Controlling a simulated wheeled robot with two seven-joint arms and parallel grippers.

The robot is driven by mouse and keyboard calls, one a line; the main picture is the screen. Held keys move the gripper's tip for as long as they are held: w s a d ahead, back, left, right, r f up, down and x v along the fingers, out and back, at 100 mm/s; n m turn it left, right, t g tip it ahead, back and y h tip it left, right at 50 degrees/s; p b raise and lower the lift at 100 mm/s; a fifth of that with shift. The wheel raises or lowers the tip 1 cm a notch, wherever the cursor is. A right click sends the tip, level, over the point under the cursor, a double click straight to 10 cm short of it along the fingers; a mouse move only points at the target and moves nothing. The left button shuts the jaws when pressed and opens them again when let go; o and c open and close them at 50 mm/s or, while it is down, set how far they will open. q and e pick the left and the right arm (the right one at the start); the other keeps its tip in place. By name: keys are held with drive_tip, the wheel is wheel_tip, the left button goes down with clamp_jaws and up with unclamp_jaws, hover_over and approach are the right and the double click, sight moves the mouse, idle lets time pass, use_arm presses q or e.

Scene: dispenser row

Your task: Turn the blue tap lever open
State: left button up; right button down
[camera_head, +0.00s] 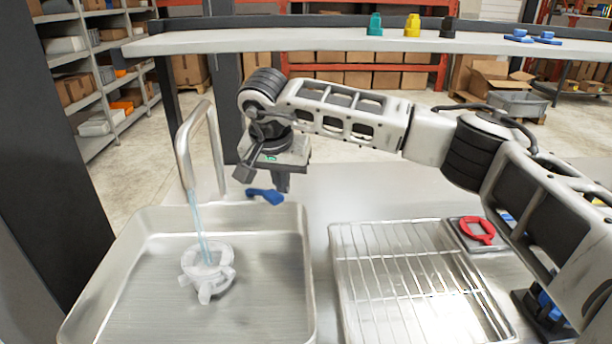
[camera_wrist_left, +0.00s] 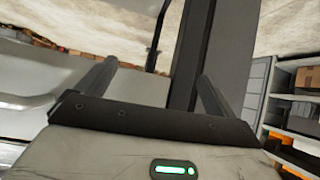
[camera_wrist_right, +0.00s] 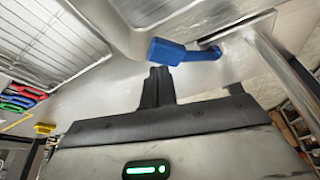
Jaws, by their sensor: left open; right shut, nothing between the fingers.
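The blue tap lever (camera_head: 265,196) sits beside the base of the metal tap (camera_head: 186,151), behind the sink's back edge, and points right. A pale blue stream (camera_head: 200,225) runs from the spout down into the sink. My right gripper (camera_head: 281,184) is shut and empty, pointing down just behind the lever's right end. In the right wrist view, the blue lever (camera_wrist_right: 184,52) lies just past the closed fingertips (camera_wrist_right: 159,74); I cannot tell whether they touch. My left gripper (camera_wrist_left: 153,80) shows only in the left wrist view, open and empty.
A white part with a ring and stubs (camera_head: 209,271) lies in the sink (camera_head: 140,290) under the stream. A wire rack (camera_head: 400,270) and a red ring-shaped handle (camera_head: 477,231) are to the right. A shelf (camera_head: 300,42) with small coloured parts spans the back.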

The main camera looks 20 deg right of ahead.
drive_tip(key=shift+s+a, duration=0.25)
drive_tip(key=shift+a, duration=0.35)
drive_tip(key=shift+s+a, duration=0.25)
drive_tip(key=shift+a, duration=0.45)
